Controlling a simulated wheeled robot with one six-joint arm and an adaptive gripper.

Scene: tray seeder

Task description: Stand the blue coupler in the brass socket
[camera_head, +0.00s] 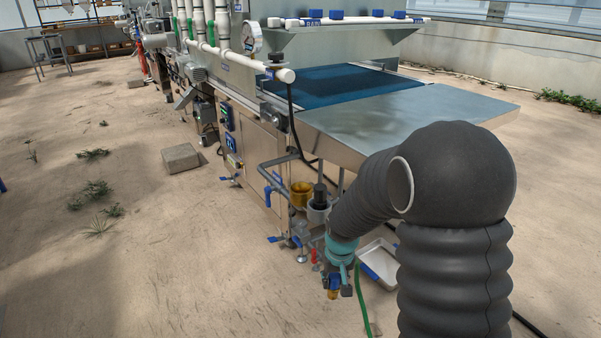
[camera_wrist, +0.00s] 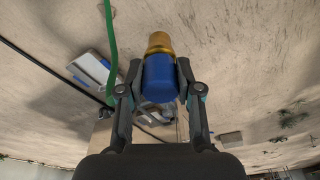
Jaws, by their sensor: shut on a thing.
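The blue coupler (camera_wrist: 160,80) is a blue cylinder with a brass end (camera_wrist: 159,43). My gripper (camera_wrist: 160,72) is shut on its blue body, one finger on each side. In the head view my gripper (camera_head: 337,288) hangs low at the front of the machine, with the coupler's brass end (camera_head: 334,295) pointing down. A brass-coloured cup (camera_head: 301,194), which looks like the brass socket, stands at the machine's near side, above and left of my gripper in the picture. The coupler is apart from it. The cup's inside is too small to make out.
A pale cup with a dark upright part (camera_head: 319,207) stands right beside the brass cup. Pipes and blue-handled valves (camera_head: 277,239) crowd around them. A metal table (camera_head: 400,122) juts out above. A white tray (camera_head: 378,262) and a green hose (camera_head: 361,300) are near my gripper.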

